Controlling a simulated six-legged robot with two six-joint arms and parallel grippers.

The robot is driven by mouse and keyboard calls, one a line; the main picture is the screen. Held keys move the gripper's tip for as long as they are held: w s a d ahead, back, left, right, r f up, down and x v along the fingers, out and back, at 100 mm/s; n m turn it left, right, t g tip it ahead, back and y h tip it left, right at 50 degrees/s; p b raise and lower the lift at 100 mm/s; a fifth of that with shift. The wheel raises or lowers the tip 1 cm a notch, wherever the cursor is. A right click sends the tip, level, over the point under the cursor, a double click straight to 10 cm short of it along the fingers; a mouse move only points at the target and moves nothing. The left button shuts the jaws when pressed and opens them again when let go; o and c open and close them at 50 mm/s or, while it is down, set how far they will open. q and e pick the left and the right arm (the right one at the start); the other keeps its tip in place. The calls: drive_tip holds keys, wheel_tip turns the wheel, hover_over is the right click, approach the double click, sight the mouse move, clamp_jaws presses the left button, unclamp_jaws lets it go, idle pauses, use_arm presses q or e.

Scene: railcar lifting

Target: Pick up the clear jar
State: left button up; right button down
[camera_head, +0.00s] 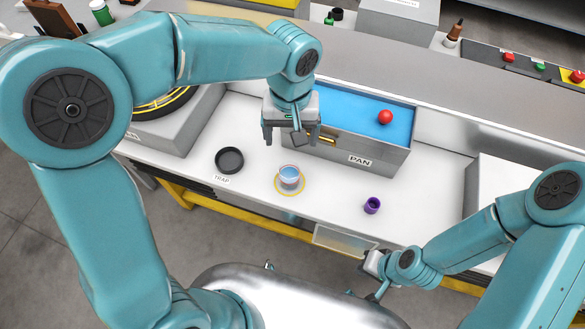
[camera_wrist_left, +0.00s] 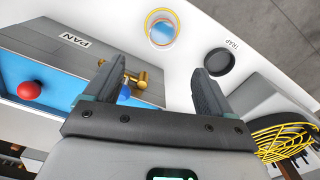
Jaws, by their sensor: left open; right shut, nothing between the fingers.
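The clear jar (camera_head: 289,176) stands on the white bench inside a yellow ring, with something light blue showing in it. It also shows in the left wrist view (camera_wrist_left: 161,31), beyond the fingertips. My left gripper (camera_head: 290,138) is open and empty, above the bench and beside the pan's front wall, a little behind the jar in the head view. Its two fingers show in the left wrist view (camera_wrist_left: 157,72), with a brass valve partly behind one of them. My right gripper (camera_head: 376,293) is low at the front of the bench, away from the jar, shut and empty.
The grey pan (camera_head: 384,157) with blue liquid and a red ball (camera_head: 385,117) stands behind the jar; a brass valve (camera_head: 320,137) sticks out of it. A black dish (camera_head: 229,160) marked TRAP is left of the jar. A purple cup (camera_head: 372,205) stands to the right.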

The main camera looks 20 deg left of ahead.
use_arm(q)
approach(289, 172)
drive_tip(key=shift+s+d+f+p, duration=0.15)
drive_tip(key=shift+s+d+f, duration=0.1)
drive_tip(key=shift+s, duration=0.4)
drive_tip(key=shift+s+d+f+p, duration=0.15)
drive_tip(key=shift+s+d+f, duration=0.1)
drive_tip(key=shift+s, duration=0.35)
wheel_tip(289, 172, down, 5)
drive_tip(key=shift+a+r+p, duration=0.1)
drive_tip(key=shift+p, duration=0.3)
drive_tip(key=shift+r, duration=0.1)
drive_tip(key=shift+c, duration=0.3)
drive_tip(key=c, duration=1.1)
drive_tip(key=shift+r, duration=0.1)
